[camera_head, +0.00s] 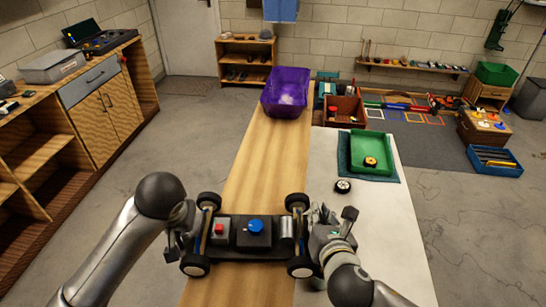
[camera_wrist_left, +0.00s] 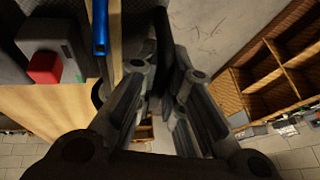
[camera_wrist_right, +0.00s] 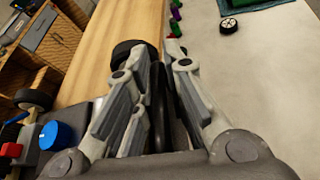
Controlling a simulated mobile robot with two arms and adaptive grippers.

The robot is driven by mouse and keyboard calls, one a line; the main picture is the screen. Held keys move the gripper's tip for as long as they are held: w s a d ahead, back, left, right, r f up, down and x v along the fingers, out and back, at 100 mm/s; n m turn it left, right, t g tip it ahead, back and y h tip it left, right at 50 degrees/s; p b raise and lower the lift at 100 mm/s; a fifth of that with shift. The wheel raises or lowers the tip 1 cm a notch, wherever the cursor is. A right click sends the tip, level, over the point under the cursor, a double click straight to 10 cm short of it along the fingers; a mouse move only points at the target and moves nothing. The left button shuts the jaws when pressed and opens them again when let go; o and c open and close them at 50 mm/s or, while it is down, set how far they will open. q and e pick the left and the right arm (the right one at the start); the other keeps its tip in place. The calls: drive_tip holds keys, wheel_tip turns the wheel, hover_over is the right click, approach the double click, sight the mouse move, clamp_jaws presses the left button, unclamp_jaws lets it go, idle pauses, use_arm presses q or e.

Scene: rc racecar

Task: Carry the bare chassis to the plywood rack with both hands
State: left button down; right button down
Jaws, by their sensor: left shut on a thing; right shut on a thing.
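The bare chassis (camera_head: 240,253) is a dark plate with four wheels, a red button, a blue cap and a silver cylinder. It is level, crosswise over the near end of the wooden table strip; I cannot tell if its wheels touch the table. My left gripper (camera_head: 182,236) is shut on its left side, between the wheels. My right gripper (camera_head: 318,232) is shut on its right side. The chassis also shows in the left wrist view (camera_wrist_left: 42,50) and right wrist view (camera_wrist_right: 85,118). Which wooden unit is the plywood rack, I cannot tell.
A low wooden shelf (camera_head: 222,60) stands at the back wall, and a wooden bench with open shelves (camera_head: 75,122) at the left. On the table are a purple bin (camera_head: 286,80), a green tray (camera_head: 359,162) and a loose wheel (camera_head: 343,186). Floor is clear between bench and table.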

use_arm(q)
drive_tip(key=c, duration=1.6)
unclamp_jaws()
drive_tip(key=shift+s+d+f, duration=0.1)
drive_tip(key=shift+s, duration=0.05)
use_arm(e)
drive_tip(key=c, duration=1.5)
unclamp_jaws()
drive_tip(key=shift+r, duration=0.1)
use_arm(q)
drive_tip(key=shift+o, duration=0.3)
use_arm(e)
drive_tip(key=shift+s, duration=0.1)
use_arm(q)
drive_tip(key=shift+r, duration=0.8)
drive_tip(key=shift+s+r, duration=0.35)
drive_tip(key=shift+r, duration=0.15)
drive_tip(key=v, duration=0.9)
drive_tip(key=shift+s, duration=0.25)
use_arm(e)
drive_tip(key=shift+v, duration=3.75)
use_arm(q)
drive_tip(key=shift+d+r, duration=0.1)
